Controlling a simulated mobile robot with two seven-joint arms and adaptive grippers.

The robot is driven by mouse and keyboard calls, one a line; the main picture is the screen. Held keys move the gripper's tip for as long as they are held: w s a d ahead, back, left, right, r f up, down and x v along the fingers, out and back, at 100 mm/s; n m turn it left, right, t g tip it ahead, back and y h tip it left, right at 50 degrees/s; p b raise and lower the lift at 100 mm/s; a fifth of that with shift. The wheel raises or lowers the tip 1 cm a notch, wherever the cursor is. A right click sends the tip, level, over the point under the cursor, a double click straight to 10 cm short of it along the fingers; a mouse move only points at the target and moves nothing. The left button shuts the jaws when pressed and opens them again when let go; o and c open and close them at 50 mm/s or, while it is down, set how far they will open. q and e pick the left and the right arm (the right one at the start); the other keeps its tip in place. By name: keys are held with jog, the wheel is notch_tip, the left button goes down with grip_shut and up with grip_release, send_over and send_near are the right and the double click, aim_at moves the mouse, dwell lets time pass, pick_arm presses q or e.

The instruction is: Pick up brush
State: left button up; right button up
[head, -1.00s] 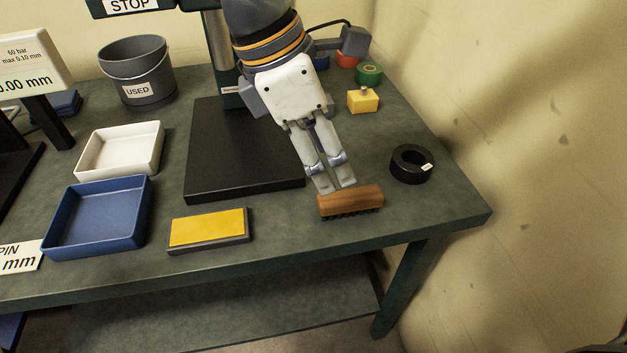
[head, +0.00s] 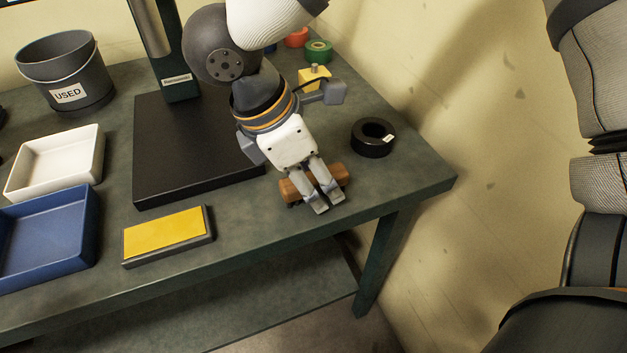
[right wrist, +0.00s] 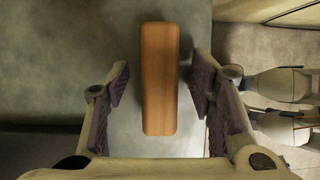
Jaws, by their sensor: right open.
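The brush, a wooden block with dark bristles, lies on the bench near its front right part. In the head view its brown wood (head: 291,190) shows on either side of my right gripper (head: 327,204), which covers its middle. In the right wrist view the brush (right wrist: 160,80) lies lengthwise between the two open fingers of the right gripper (right wrist: 160,105), with a gap on each side. The fingers do not appear to touch it. The bristles are mostly hidden. My left gripper is not in view.
A black tape roll (head: 373,138) lies right of the brush. A yellow pad (head: 165,235), a blue tray (head: 90,225) and a white tray (head: 98,150) sit to the left. A black base plate (head: 170,160) stands behind. The bench's front edge (head: 250,250) is close.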

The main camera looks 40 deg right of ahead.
jog(key=shift+f, duration=0.25)
dwell(0.5)
grip_shut()
